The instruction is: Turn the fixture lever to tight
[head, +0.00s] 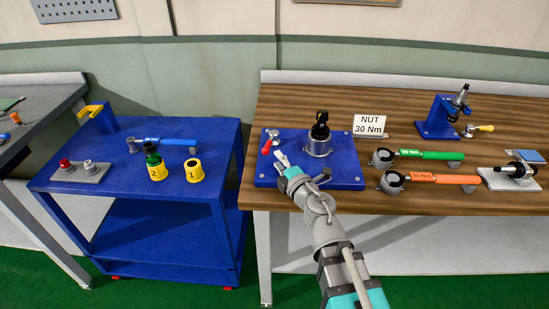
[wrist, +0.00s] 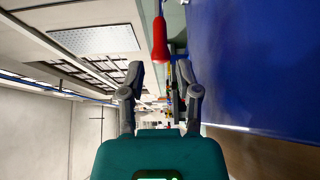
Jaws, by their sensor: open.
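The fixture lever has a red handle (head: 266,147) and stands at the left of the blue fixture plate (head: 345,172) on the wooden bench. In the wrist view the red handle (wrist: 160,42) reaches down from the top, its rounded end in line with the gap between my fingers. My gripper (head: 281,159) is open just to the right of and in front of the lever. Its two fingers (wrist: 159,76) are apart in the wrist view, with nothing held; contact with the handle cannot be told. A grey round holder (head: 318,148) with a black part stands behind my gripper.
A sign reading "NUT 30 Nm" (head: 370,124) stands behind the plate. Green (head: 428,154) and orange (head: 440,178) wrenches lie to the right, near a blue stand (head: 436,120). A blue cart (head: 130,195) with sockets stands left, across a gap.

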